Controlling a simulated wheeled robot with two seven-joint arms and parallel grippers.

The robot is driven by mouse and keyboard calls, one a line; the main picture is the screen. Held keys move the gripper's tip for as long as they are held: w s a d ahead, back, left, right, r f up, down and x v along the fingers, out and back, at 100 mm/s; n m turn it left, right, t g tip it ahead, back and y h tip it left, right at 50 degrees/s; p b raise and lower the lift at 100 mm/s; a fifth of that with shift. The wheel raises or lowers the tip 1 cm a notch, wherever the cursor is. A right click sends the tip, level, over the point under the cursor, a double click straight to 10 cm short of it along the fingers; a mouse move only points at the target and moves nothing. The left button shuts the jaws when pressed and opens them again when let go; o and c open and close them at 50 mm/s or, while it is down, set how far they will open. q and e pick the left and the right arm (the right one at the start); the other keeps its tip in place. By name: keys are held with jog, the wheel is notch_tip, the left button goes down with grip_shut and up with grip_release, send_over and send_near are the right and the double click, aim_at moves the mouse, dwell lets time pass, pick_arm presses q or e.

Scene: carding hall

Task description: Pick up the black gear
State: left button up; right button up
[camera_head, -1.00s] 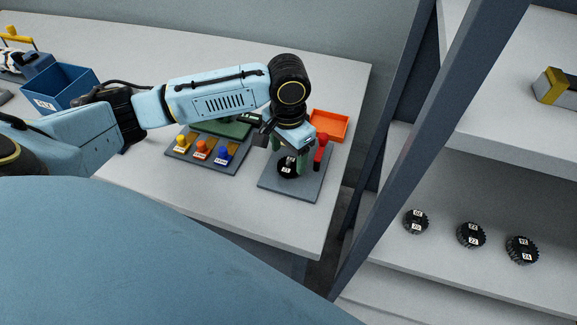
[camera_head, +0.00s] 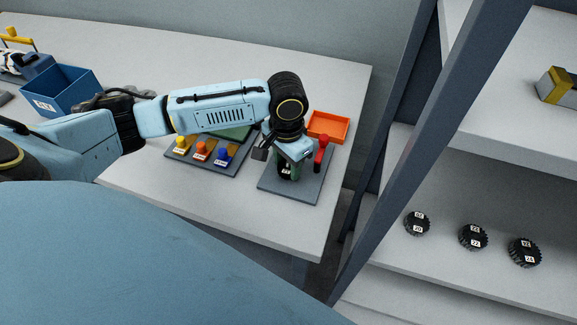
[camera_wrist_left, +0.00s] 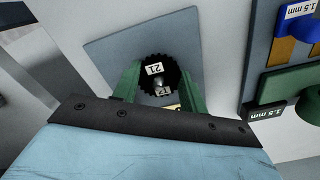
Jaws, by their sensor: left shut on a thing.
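The black gear (camera_wrist_left: 172,68) is toothed, with white number labels and a grey pin tip at its middle. It is over the grey square base plate (camera_head: 270,182); I cannot tell whether it rests on it. In the head view the gear (camera_head: 283,171) is mostly hidden by my gripper. My left gripper (camera_head: 290,170) comes down from above, its green fingers on opposite sides of the gear, shut on it; they also show in the left wrist view (camera_wrist_left: 159,80). My right gripper is not in view.
A red-handled post (camera_head: 320,154) stands on the plate close by my gripper. An orange tray (camera_head: 328,126) is behind, and a board with coloured knobs (camera_head: 222,154) is left. A blue bin (camera_head: 62,90) stands far left. Three black gears (camera_head: 473,237) sit on the right shelf.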

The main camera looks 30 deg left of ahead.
pick_arm(q)
notch_tip(320, 180, up, 14)
jog(key=p, duration=0.8)
dwell(0.8)
